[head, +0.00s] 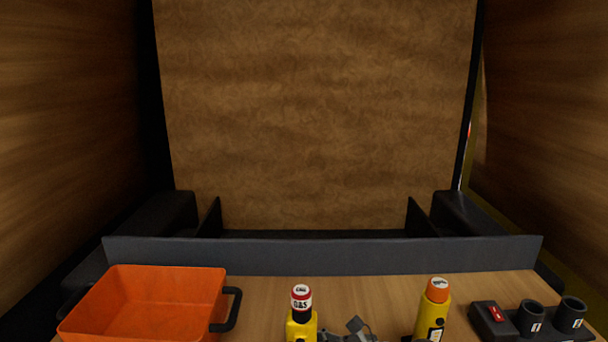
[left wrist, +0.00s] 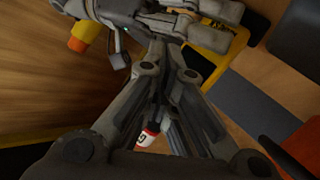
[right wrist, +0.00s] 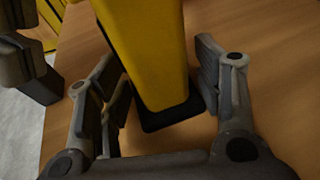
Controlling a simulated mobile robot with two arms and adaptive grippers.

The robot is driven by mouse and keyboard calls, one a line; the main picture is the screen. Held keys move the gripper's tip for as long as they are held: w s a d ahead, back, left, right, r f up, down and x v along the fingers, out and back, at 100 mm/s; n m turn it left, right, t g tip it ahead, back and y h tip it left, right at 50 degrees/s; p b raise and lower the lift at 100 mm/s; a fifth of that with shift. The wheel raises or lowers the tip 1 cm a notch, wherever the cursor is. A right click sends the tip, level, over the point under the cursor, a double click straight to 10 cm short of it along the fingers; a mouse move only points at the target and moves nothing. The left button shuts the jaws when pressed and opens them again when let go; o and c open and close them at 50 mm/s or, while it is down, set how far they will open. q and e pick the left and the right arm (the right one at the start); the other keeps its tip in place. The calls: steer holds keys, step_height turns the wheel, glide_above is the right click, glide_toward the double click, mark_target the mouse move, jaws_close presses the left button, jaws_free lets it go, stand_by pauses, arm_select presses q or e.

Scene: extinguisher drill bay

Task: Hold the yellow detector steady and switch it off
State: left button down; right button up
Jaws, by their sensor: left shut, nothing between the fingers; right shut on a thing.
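In the right wrist view a yellow body with a dark end, which I take for the detector (right wrist: 150,50), stands between my right gripper's fingers (right wrist: 160,105). The right gripper is shut on it. In the head view a yellow body (head: 301,328) shows at the bottom edge below a red and white GAS top; I cannot tell for sure whether it is the held one. My left gripper (left wrist: 167,72) is shut and empty, beside parts of my right gripper (left wrist: 150,22). The detector's switch is not clearly visible.
An orange bin (head: 85,292) stands left. A yellow bottle with an orange cap (head: 436,308) stands right of centre. Farther right are a dark box with a red switch (head: 492,318) and black cups (head: 530,316). A grey panel (head: 320,256) closes the table's back.

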steer(key=shift+s+f, duration=0.15)
steer(key=shift+f, duration=0.35)
arm_select(q)
steer(key=s, duration=0.6)
steer(key=shift+a, duration=0.1)
arm_select(e)
steer(key=o, duration=1)
steer(key=shift+r, duration=0.1)
arm_select(q)
steer(key=shift+w+f, duration=0.1)
arm_select(e)
steer(key=shift+w+r, duration=0.1)
steer(key=shift+w, duration=0.1)
steer(key=shift+r, duration=0.1)
